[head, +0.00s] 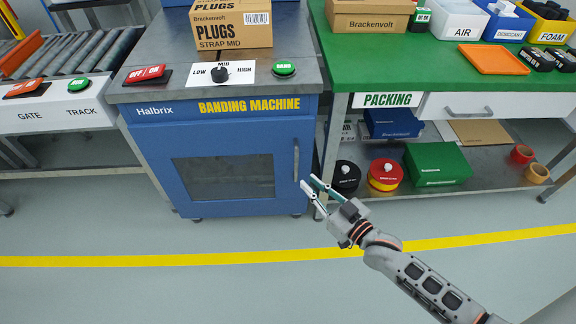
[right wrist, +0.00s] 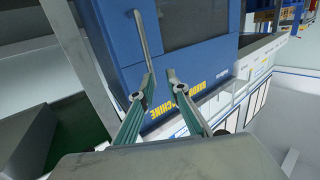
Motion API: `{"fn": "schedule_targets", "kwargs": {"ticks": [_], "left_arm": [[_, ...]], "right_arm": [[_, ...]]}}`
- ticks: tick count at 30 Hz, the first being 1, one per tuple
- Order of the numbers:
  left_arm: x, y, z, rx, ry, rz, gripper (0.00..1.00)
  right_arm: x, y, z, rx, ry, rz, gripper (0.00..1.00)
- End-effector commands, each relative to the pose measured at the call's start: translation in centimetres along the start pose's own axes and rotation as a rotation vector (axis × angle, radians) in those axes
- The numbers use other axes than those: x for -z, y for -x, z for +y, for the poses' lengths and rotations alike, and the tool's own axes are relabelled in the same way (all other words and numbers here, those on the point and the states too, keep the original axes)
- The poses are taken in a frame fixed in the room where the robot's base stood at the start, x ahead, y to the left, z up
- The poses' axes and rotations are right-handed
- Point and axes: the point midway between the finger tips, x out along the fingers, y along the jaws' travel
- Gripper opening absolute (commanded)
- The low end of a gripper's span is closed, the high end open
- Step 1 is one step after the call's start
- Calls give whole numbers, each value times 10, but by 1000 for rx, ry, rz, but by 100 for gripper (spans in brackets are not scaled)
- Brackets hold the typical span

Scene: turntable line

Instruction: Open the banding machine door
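The blue banding machine (head: 228,112) stands left of centre in the head view. Its front door (head: 190,204) has a dark window and looks shut. The upright grey door handle (head: 296,160) is at the door's right side. It also shows in the right wrist view (right wrist: 141,34), just beyond the fingertips. My right gripper (head: 308,182) is low and just right of the handle, its fingers pointing towards the door. In the right wrist view the two fingers (right wrist: 160,76) are apart with nothing between them. The handle appears outside the gap, not gripped. My left gripper is out of view.
A cardboard box (head: 231,30) and a control panel (head: 230,72) are on the machine top. The packing bench (head: 440,60) with a lower shelf (head: 460,183) stands close on the right. A roller conveyor (head: 80,60) stands left. The floor in front is clear.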

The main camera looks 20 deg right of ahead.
Motion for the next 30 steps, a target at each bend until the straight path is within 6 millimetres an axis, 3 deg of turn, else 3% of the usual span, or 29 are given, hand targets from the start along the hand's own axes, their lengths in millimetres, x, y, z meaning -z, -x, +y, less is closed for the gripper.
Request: {"fn": "schedule_targets", "kwargs": {"ticks": [1, 3, 11, 24, 30], "left_arm": [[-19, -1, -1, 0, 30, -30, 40], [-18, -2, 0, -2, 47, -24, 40], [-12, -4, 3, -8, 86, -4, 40], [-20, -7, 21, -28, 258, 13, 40], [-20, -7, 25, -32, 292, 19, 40]], "right_arm": [[-32, -1, 5, 0, -11, -14, 15], [-35, -11, 12, -2, -16, 6, 15], [-27, -34, 24, -5, -21, 48, 15], [-25, -92, 24, -6, -20, 45, 15], [-22, -103, 24, -5, -20, 47, 15]]}}
